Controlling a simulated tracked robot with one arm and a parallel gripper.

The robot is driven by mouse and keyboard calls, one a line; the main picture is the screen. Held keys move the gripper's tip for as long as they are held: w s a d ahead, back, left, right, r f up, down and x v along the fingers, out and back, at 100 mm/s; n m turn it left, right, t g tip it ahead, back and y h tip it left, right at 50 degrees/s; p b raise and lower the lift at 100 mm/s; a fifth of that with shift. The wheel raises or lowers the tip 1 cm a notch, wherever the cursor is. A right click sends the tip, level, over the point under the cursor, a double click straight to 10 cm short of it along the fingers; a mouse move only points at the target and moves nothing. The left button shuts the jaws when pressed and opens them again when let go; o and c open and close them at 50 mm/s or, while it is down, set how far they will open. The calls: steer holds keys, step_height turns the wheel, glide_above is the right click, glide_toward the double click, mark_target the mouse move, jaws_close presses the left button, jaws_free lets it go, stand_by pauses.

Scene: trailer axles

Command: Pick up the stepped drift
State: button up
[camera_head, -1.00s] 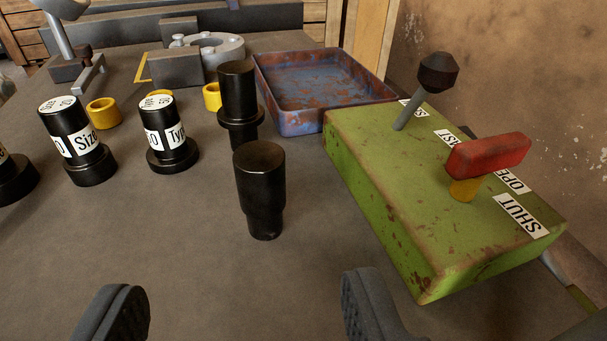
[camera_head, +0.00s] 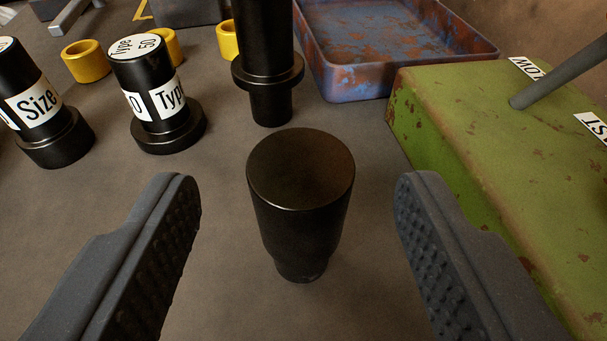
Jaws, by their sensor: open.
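A black stepped drift (camera_head: 300,205) stands upright on the bench in the middle of the view, wide at the top and narrower at its foot. My gripper (camera_head: 298,186) is open, with one finger to the left of the drift and one to the right. Clear gaps show between the drift and both fingers, and nothing is held. Another black drift with a collar (camera_head: 268,72) stands upright just behind it, its top cut off by the frame.
The green control box (camera_head: 500,150) is close on the right. A rusty blue tray (camera_head: 345,86) lies behind. Black labelled pieces (camera_head: 160,115) and yellow rings (camera_head: 86,62) stand at the left and back. Bare bench (camera_head: 225,215) surrounds the stepped drift.

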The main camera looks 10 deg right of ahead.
mark_target(302, 219)
steer(key=shift+b+x, duration=0.35)
steer(key=shift+x, duration=1.5)
steer(key=shift+f, duration=0.1)
steer(key=shift+c, duration=0.3)
jaws_close()
